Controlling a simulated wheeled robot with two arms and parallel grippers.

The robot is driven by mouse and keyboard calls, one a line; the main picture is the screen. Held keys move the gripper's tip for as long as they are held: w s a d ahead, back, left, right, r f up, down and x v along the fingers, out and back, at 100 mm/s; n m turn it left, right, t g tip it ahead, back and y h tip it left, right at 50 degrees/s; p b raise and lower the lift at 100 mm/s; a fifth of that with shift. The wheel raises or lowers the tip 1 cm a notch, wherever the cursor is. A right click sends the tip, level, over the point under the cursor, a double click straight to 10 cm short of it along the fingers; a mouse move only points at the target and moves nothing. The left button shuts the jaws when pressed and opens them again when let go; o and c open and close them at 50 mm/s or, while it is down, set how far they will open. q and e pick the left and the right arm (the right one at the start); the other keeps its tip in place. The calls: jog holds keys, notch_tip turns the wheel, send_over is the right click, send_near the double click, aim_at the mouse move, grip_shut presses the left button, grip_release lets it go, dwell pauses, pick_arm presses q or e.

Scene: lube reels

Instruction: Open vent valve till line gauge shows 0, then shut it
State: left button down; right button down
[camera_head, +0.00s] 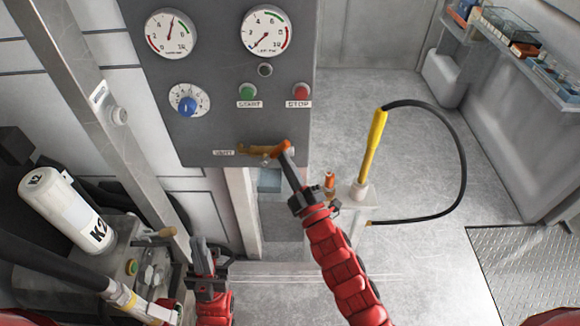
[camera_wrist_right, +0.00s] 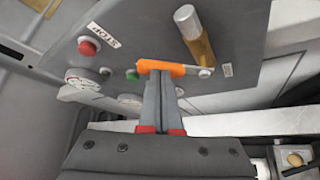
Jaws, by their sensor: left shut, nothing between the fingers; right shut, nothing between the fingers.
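The vent valve has a brass tube (camera_head: 252,149) and an orange handle (camera_head: 283,148) at the panel's lower edge, beside a small label. The handle also shows in the right wrist view (camera_wrist_right: 165,68), lying roughly crosswise. My right gripper (camera_head: 287,160) is shut and empty, its tips at the handle; contact cannot be told. The right-hand gauge (camera_head: 265,31) has its needle at the lower left, near 0. The left-hand gauge (camera_head: 170,33) has its needle pointing up, slightly right. Their captions are too small to read surely. My left gripper (camera_head: 203,245) is shut and empty, low and left of the valve.
A yellow-handled tool with a black hose (camera_head: 371,150) stands right of my right arm. A white K2 cylinder (camera_head: 66,210) lies left.

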aim_at(272, 156)
jog(key=a+r+n+g+p, duration=0.1)
jog(key=n, duration=0.1)
jog(key=a+n+g+p, duration=0.1)
jog(key=n, duration=0.1)
jog(key=r+n+g+p, duration=0.1)
jog(key=n, duration=0.1)
jog(key=shift+a+r+g, duration=0.3)
jog(key=shift+a+g, duration=0.1)
jog(key=shift+w+a, duration=0.1)
jog(key=shift+a, duration=0.3)
